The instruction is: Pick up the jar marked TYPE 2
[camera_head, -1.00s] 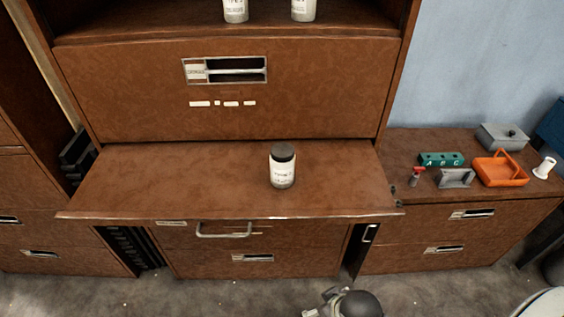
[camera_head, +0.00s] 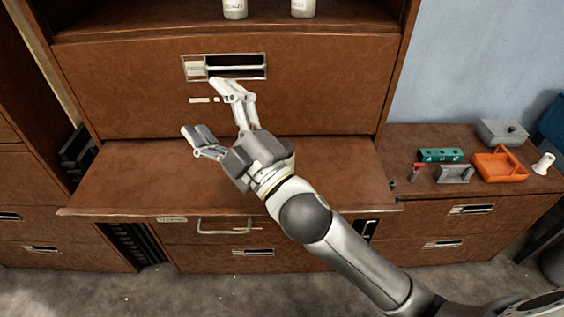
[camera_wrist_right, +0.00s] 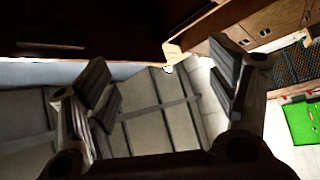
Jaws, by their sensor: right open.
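My right gripper (camera_head: 203,108) is open, its two fingers spread, above the pull-out wooden shelf (camera_head: 130,185) and in front of the brown cabinet front. Its fingers also show spread in the right wrist view (camera_wrist_right: 160,78), with no jar between them. The dark-capped white jar seen earlier on the shelf is not visible now; my right wrist covers that spot. Two white jars stand on the upper shelf, a left one (camera_head: 235,9) and a right one (camera_head: 303,8), cut by the top edge. Their labels are unreadable. My left gripper is not in view.
A low cabinet at right holds an orange basket (camera_head: 499,166), a green block with letters (camera_head: 440,155), a grey box (camera_head: 502,132), a grey holder (camera_head: 454,174) and a white spool (camera_head: 543,163). The pull-out shelf's left half is clear.

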